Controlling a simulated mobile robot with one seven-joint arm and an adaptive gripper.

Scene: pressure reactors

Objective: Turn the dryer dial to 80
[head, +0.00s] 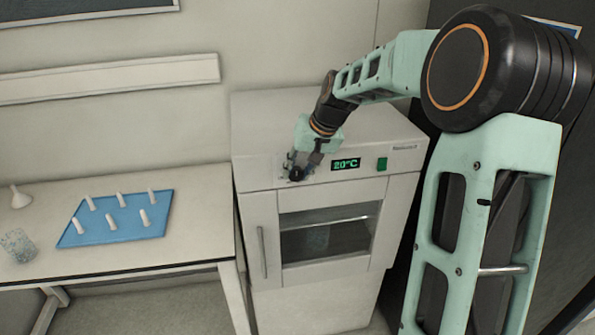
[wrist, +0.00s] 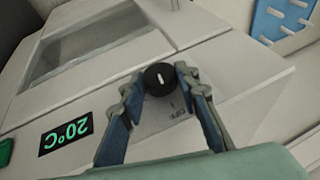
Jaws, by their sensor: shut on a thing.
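The dryer (head: 285,135) is a white cabinet standing to the right of the bench in the head view. Its round black dial (wrist: 160,79) has a white mark and sits on the front panel in the wrist view. The green display (head: 345,164) reads 20°C; it shows upside down in the wrist view (wrist: 67,132). My gripper (head: 297,172) is at the dial, one finger on each side of it. In the wrist view the fingertips (wrist: 160,76) are closed on the dial. The scale around the dial is mostly hidden or too small to read.
A green switch (head: 382,164) sits right of the display. The dryer door (head: 330,205) below has a window and a vertical handle (head: 262,252). On the bench (head: 190,235) to the left are a blue peg tray (head: 125,226), a beaker (head: 17,245) and a funnel (head: 20,198).

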